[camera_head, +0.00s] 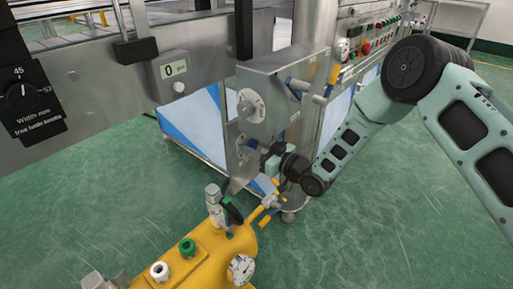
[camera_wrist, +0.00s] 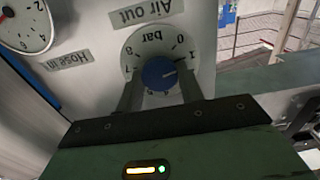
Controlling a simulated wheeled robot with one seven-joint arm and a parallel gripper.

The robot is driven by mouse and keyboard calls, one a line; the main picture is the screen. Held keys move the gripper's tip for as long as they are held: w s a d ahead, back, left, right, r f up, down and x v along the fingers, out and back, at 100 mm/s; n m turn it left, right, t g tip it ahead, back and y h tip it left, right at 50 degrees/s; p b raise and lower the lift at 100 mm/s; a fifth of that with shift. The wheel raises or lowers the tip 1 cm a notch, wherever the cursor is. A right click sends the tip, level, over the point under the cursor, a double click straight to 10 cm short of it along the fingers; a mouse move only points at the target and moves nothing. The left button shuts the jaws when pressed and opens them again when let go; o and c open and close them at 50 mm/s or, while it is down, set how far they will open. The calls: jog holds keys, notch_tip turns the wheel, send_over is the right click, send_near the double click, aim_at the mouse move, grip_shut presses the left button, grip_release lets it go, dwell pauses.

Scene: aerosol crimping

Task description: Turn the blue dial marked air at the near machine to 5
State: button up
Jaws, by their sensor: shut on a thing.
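The blue dial (camera_wrist: 159,71) sits on a round bar scale below the label "Air Out" (camera_wrist: 143,14), which appears upside down in the wrist view. Its pale-red pointer line points to the right in that view, just past the 1; the numeral there is hidden by a finger. My gripper (camera_wrist: 160,84) has one finger on each side of the dial and is shut on it. In the head view my gripper (camera_head: 268,160) is at the lower part of the near machine's steel panel (camera_head: 285,85); the blue dial cannot be made out there.
A gauge marked "Hose In" (camera_wrist: 25,22) is left of the dial in the wrist view. A yellow tank (camera_head: 205,262) with valves and a gauge (camera_head: 241,269) stands below my gripper. Green floor is open at right.

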jog(key=m, duration=0.3)
jog(key=shift+r+m+p, duration=0.1)
jog(key=shift+m+p, duration=0.2)
jog(key=shift+m, duration=0.1)
jog(key=m, duration=0.3)
jog(key=shift+w+m, duration=0.1)
jog(key=shift+m, duration=0.2)
jog(key=m, duration=0.6)
jog(key=shift+d, duration=0.1)
jog(key=m, duration=0.4)
jog(key=shift+b, duration=0.3)
jog(key=m, duration=0.1)
jog(key=m+b, duration=0.1)
jog(key=m, duration=0.1)
jog(key=shift+f+m, duration=0.25)
jog(key=shift+m, duration=0.05)
jog(key=m+b, duration=0.1)
jog(key=m, duration=0.2)
jog(key=shift+b, duration=0.3)
jog(key=shift+m+b, duration=0.55)
jog(key=shift+m, duration=1.15)
